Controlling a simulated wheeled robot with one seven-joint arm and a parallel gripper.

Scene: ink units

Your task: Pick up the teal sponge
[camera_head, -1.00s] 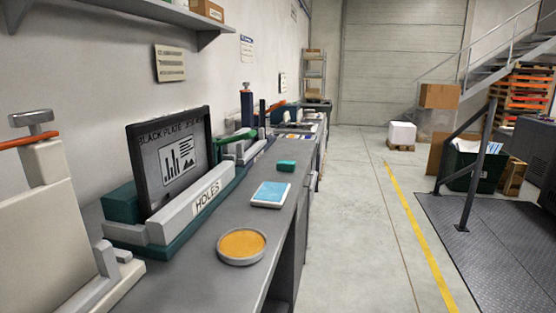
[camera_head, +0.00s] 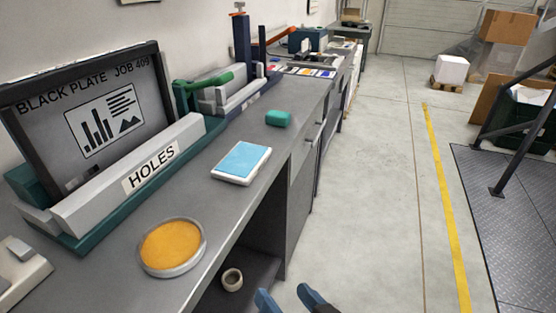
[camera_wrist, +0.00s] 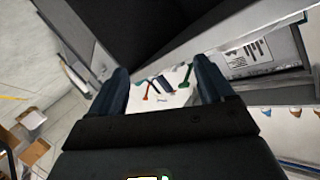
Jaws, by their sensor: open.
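The teal sponge (camera_head: 279,118) is a small rounded block lying on the grey bench, near its right edge, beyond the blue pad. My gripper (camera_head: 288,298) shows at the bottom of the head view, its two blue-tipped fingers apart, low and to the right of the bench front. It is well short of the sponge and not touching it. In the wrist view my gripper (camera_wrist: 165,85) is open with nothing between its fingers. I cannot make out the sponge in the wrist view.
On the bench (camera_head: 215,205) are a white-framed blue pad (camera_head: 241,161), a round dish of orange material (camera_head: 171,247) and a press marked HOLES (camera_head: 150,166). A roll (camera_head: 232,279) sits on the shelf below.

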